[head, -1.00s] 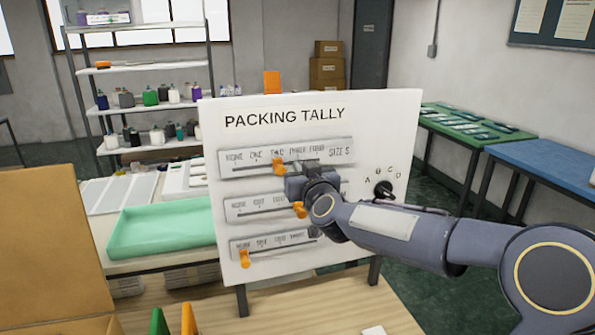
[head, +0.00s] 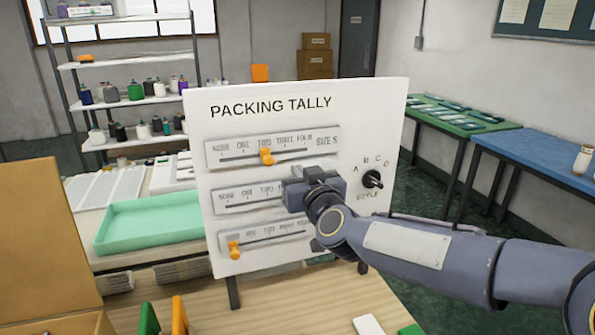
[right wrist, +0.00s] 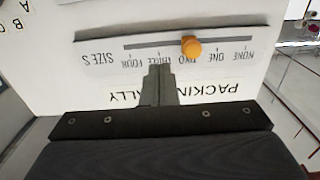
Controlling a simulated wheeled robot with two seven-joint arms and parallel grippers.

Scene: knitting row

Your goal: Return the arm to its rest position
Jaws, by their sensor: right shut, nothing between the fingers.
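The white packing tally board (head: 345,115) stands upright on dark legs. Its top slider knob (head: 266,156), orange, sits at TWO; the knob also shows in the right wrist view (right wrist: 191,46), where the board appears upside down. The bottom orange knob (head: 234,249) sits at the left end of its slot. The middle slider's knob is hidden behind my right gripper. My right gripper (head: 288,194) is in front of the board's middle row, below and right of the top knob. In the right wrist view its fingers (right wrist: 158,84) are together and empty, apart from the top knob. My left gripper is not in view.
A black style dial (head: 372,179) is on the board's right side, close above my right arm. A cardboard box (head: 45,235) stands at the left. A green tray (head: 150,228) lies behind the board. Green and orange upright pieces (head: 179,316) stand at the table's front.

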